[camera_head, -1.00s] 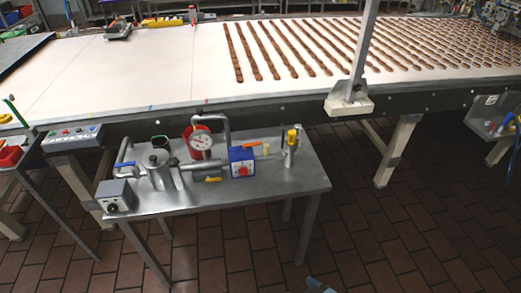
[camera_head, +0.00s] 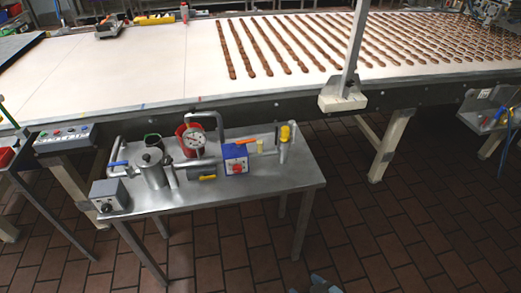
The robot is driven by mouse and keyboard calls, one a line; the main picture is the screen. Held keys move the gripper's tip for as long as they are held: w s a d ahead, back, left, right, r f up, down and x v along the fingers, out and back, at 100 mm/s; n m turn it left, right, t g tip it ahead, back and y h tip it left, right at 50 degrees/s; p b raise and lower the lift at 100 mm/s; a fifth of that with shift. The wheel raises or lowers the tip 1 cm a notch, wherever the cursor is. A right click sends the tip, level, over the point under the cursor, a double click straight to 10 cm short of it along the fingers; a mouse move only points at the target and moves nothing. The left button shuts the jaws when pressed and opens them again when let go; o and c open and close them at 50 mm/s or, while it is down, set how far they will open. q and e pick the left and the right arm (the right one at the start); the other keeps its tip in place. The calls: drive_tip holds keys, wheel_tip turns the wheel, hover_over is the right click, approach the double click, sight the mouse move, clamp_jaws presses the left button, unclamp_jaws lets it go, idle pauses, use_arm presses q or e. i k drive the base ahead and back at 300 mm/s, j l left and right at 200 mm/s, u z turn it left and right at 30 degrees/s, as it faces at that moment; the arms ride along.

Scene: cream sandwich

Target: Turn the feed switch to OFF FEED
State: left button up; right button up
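A grey box (camera_head: 109,197) with a black round knob on its front stands at the left front corner of the metal table. A blue box (camera_head: 235,158) with a white face and a red knob stands near the table's middle. The labels and knob positions are too small to read, so I cannot tell which one is the feed switch. A grey-blue piece of what looks like my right gripper (camera_head: 318,285) shows at the bottom edge, well below and apart from the table. Its fingers are not clear. My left gripper is out of view.
A conveyor (camera_head: 120,75) with rows of brown strips runs behind. A button panel (camera_head: 64,136) is at left. Tiled floor is clear in front and right.

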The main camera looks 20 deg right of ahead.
sight(106, 207)
drive_tip(key=j, duration=0.5)
drive_tip(key=i+j+u, duration=0.1)
drive_tip(key=j, duration=0.45)
drive_tip(key=i+j, duration=0.1)
drive_tip(key=j, duration=0.4)
drive_tip(key=j+u, duration=0.15)
drive_tip(key=j, duration=0.35)
drive_tip(key=i+j, duration=0.15)
drive_tip(key=j, duration=0.35)
drive_tip(key=i+j+u, duration=0.1)
drive_tip(key=j, duration=0.4)
